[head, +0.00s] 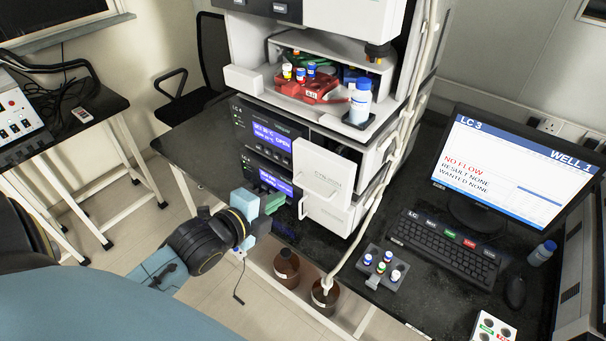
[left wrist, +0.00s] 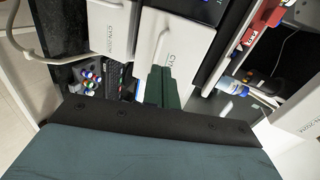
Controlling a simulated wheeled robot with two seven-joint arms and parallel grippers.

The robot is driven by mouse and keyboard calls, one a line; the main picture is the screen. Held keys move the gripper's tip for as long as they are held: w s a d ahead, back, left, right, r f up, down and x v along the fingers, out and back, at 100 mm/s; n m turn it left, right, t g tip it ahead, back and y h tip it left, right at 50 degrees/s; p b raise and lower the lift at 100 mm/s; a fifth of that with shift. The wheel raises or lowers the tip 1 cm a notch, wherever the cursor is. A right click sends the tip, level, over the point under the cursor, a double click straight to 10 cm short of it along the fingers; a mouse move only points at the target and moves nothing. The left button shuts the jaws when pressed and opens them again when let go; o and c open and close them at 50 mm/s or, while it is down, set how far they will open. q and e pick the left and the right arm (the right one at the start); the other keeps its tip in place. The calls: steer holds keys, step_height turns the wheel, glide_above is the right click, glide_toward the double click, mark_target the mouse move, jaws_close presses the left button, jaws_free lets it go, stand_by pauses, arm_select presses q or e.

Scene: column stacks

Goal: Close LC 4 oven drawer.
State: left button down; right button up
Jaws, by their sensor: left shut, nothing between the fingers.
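The LC 4 oven drawer (head: 328,163) is the upper white front on the stack, with a bar handle, beside a blue display (head: 270,136) that reads OPEN. It sticks out from the stack. In the left wrist view its white front (left wrist: 182,42) is just beyond my fingers. My left gripper (head: 272,203) has green fingers and is shut and empty, low and to the left of the drawer front in the head view. In the left wrist view the shut fingers (left wrist: 165,88) overlap the drawer's edge; I cannot tell whether they touch. My right gripper is not in view.
A second white drawer front (head: 326,213) is just below. A red vial rack (head: 308,88) and blue-capped bottle (head: 360,101) sit above. Tubing hangs on the stack's right. Brown bottles (head: 287,268) stand below; a monitor (head: 515,170) and keyboard (head: 445,244) are at right.

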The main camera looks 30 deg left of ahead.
mark_target(312, 176)
arm_select(q)
steer(key=x, duration=0.3)
steer(key=r+x, duration=0.1)
steer(key=x, duration=0.5)
steer(key=shift+w+d+r, duration=0.15)
steer(key=shift+w+d, duration=0.1)
steer(key=shift+w, duration=0.25)
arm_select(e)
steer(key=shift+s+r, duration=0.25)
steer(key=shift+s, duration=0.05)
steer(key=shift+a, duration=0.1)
